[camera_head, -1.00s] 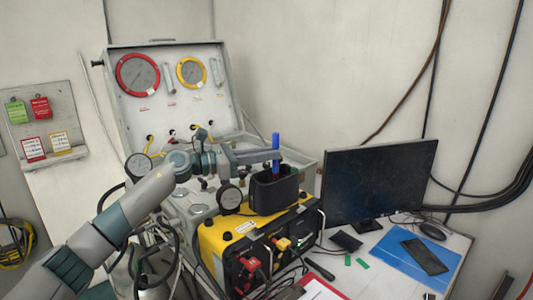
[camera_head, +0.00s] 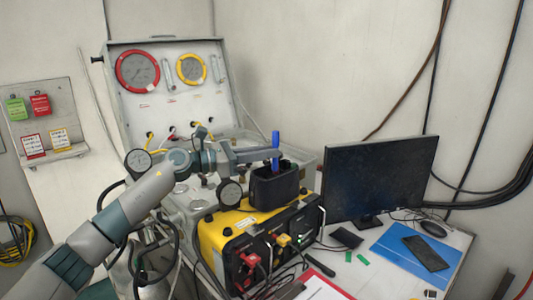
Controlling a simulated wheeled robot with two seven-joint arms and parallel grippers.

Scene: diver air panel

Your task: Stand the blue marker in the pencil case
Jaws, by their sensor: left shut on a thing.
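The blue marker (camera_head: 275,139) stands upright at the mouth of the black pencil case (camera_head: 274,190), its lower part at or inside the opening. The pencil case sits on top of the yellow and black unit. My left gripper (camera_head: 274,154) comes in from the left and is shut on the marker just above the case's rim. Whether the marker's lower end touches the case's bottom is hidden. My right gripper is out of view.
A monitor (camera_head: 375,178) stands right of the yellow unit (camera_head: 230,233). An open case with gauges (camera_head: 137,72) is behind my left arm. A blue folder (camera_head: 393,247), phone-like black item (camera_head: 426,253) and mouse (camera_head: 433,229) lie on the table.

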